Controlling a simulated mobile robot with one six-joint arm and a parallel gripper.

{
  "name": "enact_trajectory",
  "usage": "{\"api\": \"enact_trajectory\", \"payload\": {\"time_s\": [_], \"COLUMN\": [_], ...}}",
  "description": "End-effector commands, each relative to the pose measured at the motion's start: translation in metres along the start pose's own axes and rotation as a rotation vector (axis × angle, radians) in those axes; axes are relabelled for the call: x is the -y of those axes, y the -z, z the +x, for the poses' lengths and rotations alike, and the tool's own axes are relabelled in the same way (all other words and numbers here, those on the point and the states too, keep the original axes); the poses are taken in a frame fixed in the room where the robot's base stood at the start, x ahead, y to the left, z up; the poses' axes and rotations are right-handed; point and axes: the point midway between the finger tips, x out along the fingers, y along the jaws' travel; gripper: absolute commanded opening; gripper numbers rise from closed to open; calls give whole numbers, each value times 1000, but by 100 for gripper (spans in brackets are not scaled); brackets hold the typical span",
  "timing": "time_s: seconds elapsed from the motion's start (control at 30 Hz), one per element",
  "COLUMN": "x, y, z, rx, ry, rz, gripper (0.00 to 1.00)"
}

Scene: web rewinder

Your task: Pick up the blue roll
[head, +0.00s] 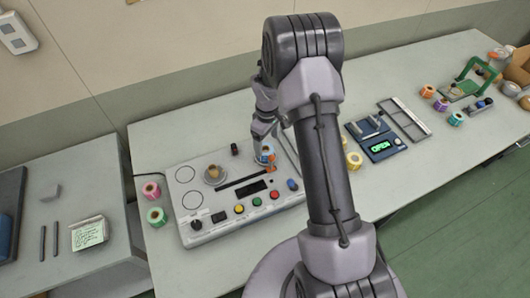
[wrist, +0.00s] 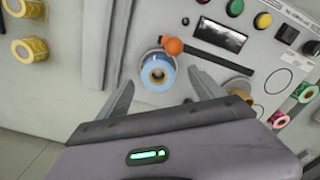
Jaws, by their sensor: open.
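The blue roll (wrist: 156,74), a small ring with a tan core, stands on the grey rewinder panel (head: 205,230). In the wrist view it lies between the tips of my open gripper (wrist: 162,78), with a gap on each side. Neither finger visibly touches it. In the head view the blue roll (head: 266,150) shows just below my wrist, partly covered by my gripper (head: 264,140). How far my fingertips are above the panel is hard to tell.
An orange knob (wrist: 173,45) on a dark bar is right beside the blue roll. Coloured buttons (head: 256,201) and a dark display line the panel's front. Pink (head: 151,190) and green (head: 156,216) rolls stand at its left. Yellow rolls (head: 354,160) and an OPEN device (head: 380,145) are to the right.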

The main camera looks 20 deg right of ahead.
Motion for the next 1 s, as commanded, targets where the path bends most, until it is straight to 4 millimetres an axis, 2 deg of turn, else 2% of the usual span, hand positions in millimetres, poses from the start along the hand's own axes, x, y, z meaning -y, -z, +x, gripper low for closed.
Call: {"api": "enact_trajectory", "payload": {"time_s": [0.1, 0.3, 0.4, 0.6, 0.93, 1.0], "x": [-1, -6, -6, -6, -6, -6], "y": [1, 4, 5, 5, 5, 5], "z": [13, 52, 60, 59, 59, 59], "rx": [0, 1, -1, -1, -1, -1], "ry": [1, 2, 0, 0, 0, 0], "rz": [1, 1, 1, 1, 1, 1], "gripper": [77, 77, 77, 75, 10, 8]}}
